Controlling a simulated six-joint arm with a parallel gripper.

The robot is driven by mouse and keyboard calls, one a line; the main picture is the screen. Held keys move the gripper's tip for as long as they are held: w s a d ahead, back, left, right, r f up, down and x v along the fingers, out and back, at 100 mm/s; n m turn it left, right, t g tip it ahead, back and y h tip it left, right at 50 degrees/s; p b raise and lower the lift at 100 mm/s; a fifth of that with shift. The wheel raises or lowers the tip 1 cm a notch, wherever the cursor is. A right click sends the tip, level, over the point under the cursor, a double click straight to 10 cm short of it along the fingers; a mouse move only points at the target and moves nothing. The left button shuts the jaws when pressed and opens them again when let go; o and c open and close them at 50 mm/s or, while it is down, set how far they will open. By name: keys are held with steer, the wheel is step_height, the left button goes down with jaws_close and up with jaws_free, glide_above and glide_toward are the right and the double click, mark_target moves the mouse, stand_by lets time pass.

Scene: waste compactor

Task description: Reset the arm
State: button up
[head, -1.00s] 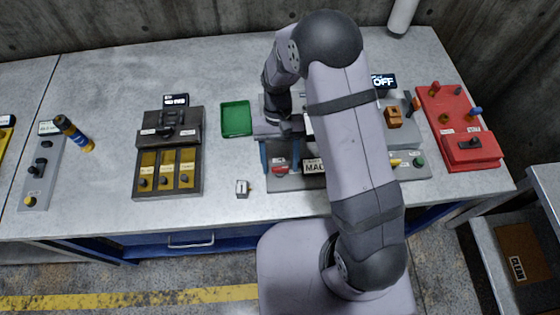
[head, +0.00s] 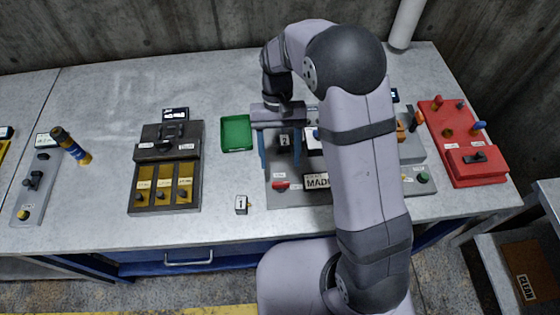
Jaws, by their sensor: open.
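My gripper (head: 280,163) is open and empty, pointing down over the left part of the grey compactor station (head: 300,198). Its two blue fingers are spread wide. A dark block marked 2 (head: 284,141) shows between them in the picture; I cannot tell how far below the fingers it lies. My arm bends over the station and hides its middle and much of its display.
A small cube marked 1 (head: 241,204) lies near the front edge. A green tray (head: 237,148) is left of the gripper. A black panel with yellow slots (head: 165,185), a flashlight (head: 70,146) and a red panel (head: 460,145) also stand on the bench. The back left is clear.

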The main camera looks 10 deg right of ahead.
stand_by(0.4)
steer(key=s+d+r+t, duration=0.3)
steer(key=s+d+t, duration=0.1)
steer(key=s+d, duration=0.6)
steer(key=shift+s+d, duration=0.25)
steer(key=shift+s, duration=0.6)
stand_by(0.3)
